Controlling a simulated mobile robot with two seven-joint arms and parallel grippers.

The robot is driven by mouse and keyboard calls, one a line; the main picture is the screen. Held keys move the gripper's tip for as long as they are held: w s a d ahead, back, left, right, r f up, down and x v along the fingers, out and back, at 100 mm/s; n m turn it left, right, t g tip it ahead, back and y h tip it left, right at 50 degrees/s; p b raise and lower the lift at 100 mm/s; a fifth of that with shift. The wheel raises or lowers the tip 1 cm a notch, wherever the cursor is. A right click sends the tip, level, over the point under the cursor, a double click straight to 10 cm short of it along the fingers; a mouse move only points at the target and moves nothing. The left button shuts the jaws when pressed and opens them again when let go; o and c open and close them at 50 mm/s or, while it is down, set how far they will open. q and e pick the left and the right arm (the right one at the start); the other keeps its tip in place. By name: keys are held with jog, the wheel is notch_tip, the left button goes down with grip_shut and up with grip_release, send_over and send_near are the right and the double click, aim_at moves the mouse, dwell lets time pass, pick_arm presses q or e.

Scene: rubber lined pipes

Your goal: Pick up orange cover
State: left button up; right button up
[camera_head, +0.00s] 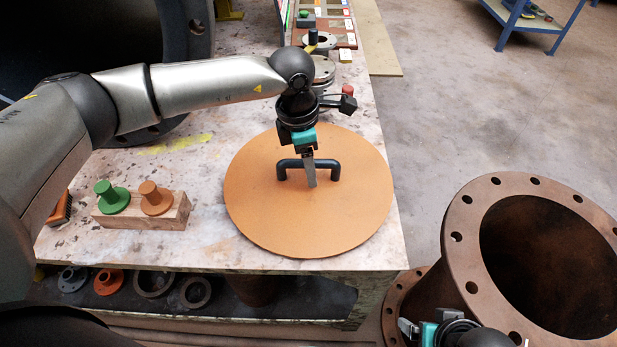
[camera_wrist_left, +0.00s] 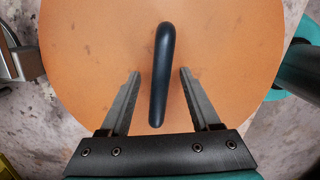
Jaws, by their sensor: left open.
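The orange cover (camera_head: 262,217) is a flat round disc lying on the worktable, near its right front corner. A black bar handle (camera_head: 333,165) stands on its middle. My left gripper (camera_head: 310,181) is over the cover at the handle. In the left wrist view the open fingers of my left gripper (camera_wrist_left: 158,82) are on either side of the dark handle (camera_wrist_left: 162,60), with a gap on both sides. The orange cover (camera_wrist_left: 222,45) fills most of that view. My right gripper (camera_head: 411,330) shows only partly at the bottom edge, in front of the brown pipe; its jaw opening is unclear.
A wooden block (camera_head: 150,218) with a green plug (camera_head: 112,197) and an orange plug (camera_head: 155,198) stands left of the cover. A large flanged pipe (camera_head: 462,215) stands at the right. Flanged fittings (camera_head: 321,70) are behind the cover.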

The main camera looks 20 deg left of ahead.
pick_arm(q)
jog(key=shift+f, duration=0.1)
grip_shut()
dwell(0.6)
dwell(0.9)
